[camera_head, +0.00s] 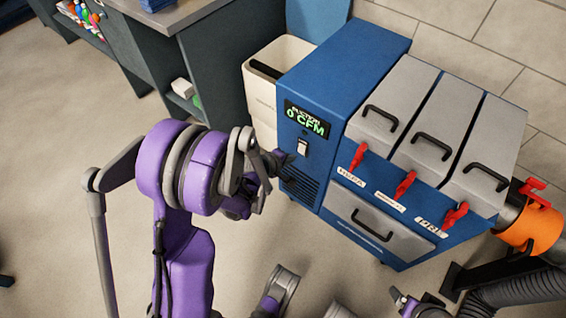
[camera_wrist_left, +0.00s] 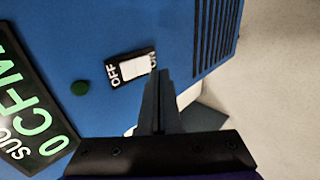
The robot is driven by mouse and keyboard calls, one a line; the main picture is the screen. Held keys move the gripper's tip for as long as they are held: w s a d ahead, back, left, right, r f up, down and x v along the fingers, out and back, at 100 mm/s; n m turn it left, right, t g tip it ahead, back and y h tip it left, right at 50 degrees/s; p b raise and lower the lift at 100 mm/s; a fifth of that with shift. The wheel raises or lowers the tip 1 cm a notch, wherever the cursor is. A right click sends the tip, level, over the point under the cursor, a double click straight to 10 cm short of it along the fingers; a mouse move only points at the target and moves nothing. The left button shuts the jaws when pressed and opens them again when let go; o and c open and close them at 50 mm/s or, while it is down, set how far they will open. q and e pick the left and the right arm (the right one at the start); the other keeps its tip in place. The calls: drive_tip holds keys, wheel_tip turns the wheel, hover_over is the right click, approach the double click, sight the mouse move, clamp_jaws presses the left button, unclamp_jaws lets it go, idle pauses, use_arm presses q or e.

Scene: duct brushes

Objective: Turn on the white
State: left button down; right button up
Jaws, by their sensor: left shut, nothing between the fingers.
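The white rocker switch (camera_head: 302,147) is on the front of a blue suction machine (camera_head: 330,85), below its display (camera_head: 307,120), which reads 0 CFM. In the left wrist view the switch (camera_wrist_left: 136,68) sits between the labels OFF and ON. My left gripper (camera_head: 284,158) is shut and empty, just left of and below the switch in the head view. In the left wrist view its fingertips (camera_wrist_left: 157,78) overlap the ON end of the switch. I cannot tell whether they touch it. Parts of my right arm show at the bottom of the head view; its jaw state is unclear.
The machine has vent slots (camera_wrist_left: 216,35), grey lidded compartments with black handles and red latches (camera_head: 405,184). A white bin (camera_head: 262,95) stands behind it at left. An orange duct collar (camera_head: 535,226) and black hose (camera_head: 515,290) are at right. Open floor lies at left.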

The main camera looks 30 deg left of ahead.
sight(301, 150)
use_arm(q)
drive_tip(key=shift+w+d+f, duration=0.1)
drive_tip(key=shift+w+d, duration=0.05)
drive_tip(key=shift+w, duration=1.35)
drive_tip(key=shift+w+f+b, duration=0.15)
drive_tip(key=shift+b, duration=0.15)
drive_tip(key=shift+r, duration=0.2)
drive_tip(key=shift+r+p, duration=0.55)
drive_tip(key=shift+r, duration=0.2)
